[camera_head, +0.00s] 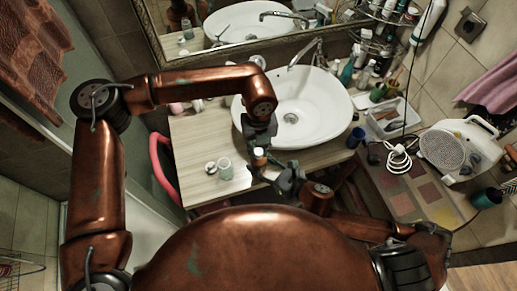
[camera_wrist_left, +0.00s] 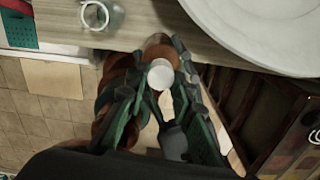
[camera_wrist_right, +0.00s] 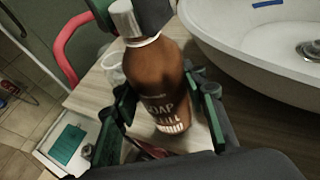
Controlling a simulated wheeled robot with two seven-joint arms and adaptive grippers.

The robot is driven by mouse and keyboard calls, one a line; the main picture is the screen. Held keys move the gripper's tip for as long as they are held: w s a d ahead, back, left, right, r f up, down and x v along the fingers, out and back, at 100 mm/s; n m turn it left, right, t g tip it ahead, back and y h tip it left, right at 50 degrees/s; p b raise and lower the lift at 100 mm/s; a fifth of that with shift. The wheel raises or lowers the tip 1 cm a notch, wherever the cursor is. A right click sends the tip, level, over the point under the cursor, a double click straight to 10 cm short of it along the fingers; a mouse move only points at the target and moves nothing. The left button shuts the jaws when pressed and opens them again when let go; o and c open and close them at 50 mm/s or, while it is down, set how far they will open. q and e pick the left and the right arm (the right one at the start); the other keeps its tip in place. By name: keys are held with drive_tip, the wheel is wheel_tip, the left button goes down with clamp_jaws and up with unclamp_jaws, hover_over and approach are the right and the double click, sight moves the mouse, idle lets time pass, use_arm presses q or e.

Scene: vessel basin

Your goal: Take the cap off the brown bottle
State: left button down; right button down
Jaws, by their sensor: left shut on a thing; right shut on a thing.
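The brown bottle (camera_wrist_right: 160,85) stands upright or nearly so near the counter's front edge, with SOAP lettering in the right wrist view. Its pale cap (camera_wrist_right: 125,18) is on its neck; the cap also shows in the left wrist view (camera_wrist_left: 160,75) and the head view (camera_head: 259,152). My left gripper (camera_head: 259,142) reaches down from above and is shut on the cap. My right gripper (camera_head: 280,175) comes from the front right and is shut on the bottle's body, one finger on each side. The head view hides the bottle's lower part behind my right gripper.
A white basin (camera_head: 318,112) lies just behind and right of the bottle. Toiletries and a white tray (camera_head: 388,126) fill the right side. The counter's left part (camera_head: 195,140) is mostly clear.

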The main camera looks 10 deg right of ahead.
use_arm(q)
drive_tip(key=n, duration=0.6)
drive_tip(key=shift+w, duration=0.1)
drive_tip(key=shift+r, duration=0.15)
drive_tip(key=shift+r, duration=0.95)
drive_tip(key=shift+r, duration=0.15)
